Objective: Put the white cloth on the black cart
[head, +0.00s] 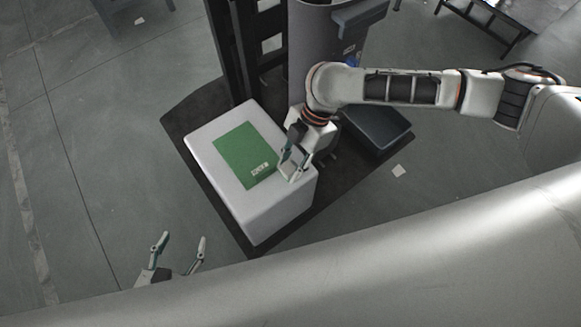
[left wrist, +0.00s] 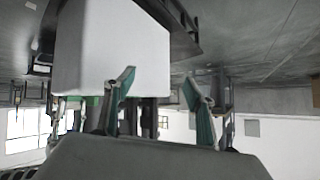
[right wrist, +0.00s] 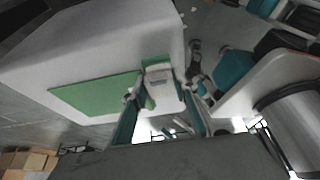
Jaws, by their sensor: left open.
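I cannot make out a white cloth for certain. A large white block (head: 215,178) stands on a dark base with a green sheet (head: 235,150) on top; the block also shows in the left wrist view (left wrist: 110,50). My right gripper (head: 292,163) points down at the block's right edge, beside the sheet. In the right wrist view a small pale piece (right wrist: 158,78) shows between its fingers; whether they grip it is unclear. My left gripper (head: 180,248) is open and empty, low and left of the block. A black tray-like surface (head: 378,128), possibly the cart, lies right of the block.
A grey cylinder (head: 312,45) and dark upright posts (head: 232,50) rise behind the block. A metal table (head: 510,12) stands at the far right. The grey floor (head: 75,150) left of the block is open. Brown boxes (right wrist: 25,160) show in the right wrist view.

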